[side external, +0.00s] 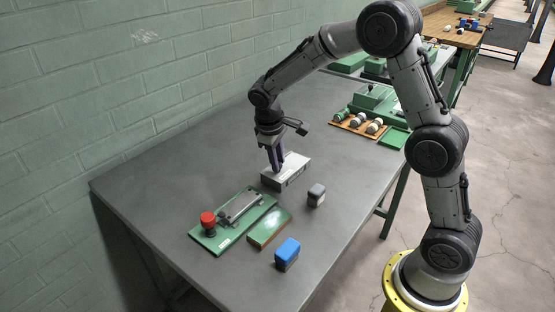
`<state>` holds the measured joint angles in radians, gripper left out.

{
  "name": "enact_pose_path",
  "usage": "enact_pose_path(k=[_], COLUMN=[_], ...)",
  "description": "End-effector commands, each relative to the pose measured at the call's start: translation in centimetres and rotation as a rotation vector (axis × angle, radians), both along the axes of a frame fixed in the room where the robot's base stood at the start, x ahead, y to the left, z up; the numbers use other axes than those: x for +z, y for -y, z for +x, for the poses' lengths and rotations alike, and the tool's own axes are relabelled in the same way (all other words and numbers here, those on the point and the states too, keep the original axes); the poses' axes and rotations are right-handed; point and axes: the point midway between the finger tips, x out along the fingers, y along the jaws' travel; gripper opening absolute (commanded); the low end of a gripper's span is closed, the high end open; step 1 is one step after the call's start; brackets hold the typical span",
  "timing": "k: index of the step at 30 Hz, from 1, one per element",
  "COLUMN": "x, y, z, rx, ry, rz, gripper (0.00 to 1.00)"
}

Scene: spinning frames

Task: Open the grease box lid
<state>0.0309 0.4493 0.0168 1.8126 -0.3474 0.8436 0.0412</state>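A grey metal box (294,173), which looks like the grease box, sits on the grey table near its middle. Its top looks flat, and I cannot make out the lid as a separate part. My gripper (277,168) points down at the left part of the box top, with its dark fingers at or just above it. The fingers overlap in this view, so I cannot tell whether they are apart, or whether they touch the box.
A green base (227,237) with a red knob (208,219) and metal bar stands front left. A wooden tray (345,126) of spools lies behind. The table's left is clear.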

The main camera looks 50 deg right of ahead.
Motion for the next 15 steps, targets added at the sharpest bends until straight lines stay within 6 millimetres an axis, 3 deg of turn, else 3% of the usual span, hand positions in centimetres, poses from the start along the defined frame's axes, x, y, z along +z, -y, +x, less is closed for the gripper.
enact_pose_path(k=[3,15], x=[0.03,0.06], y=[-0.01,-0.01], z=[0.01,0.02], rx=[0.000,0.000], ry=[0.000,0.001], rz=[0.000,0.000], gripper=[0.00,0.00])
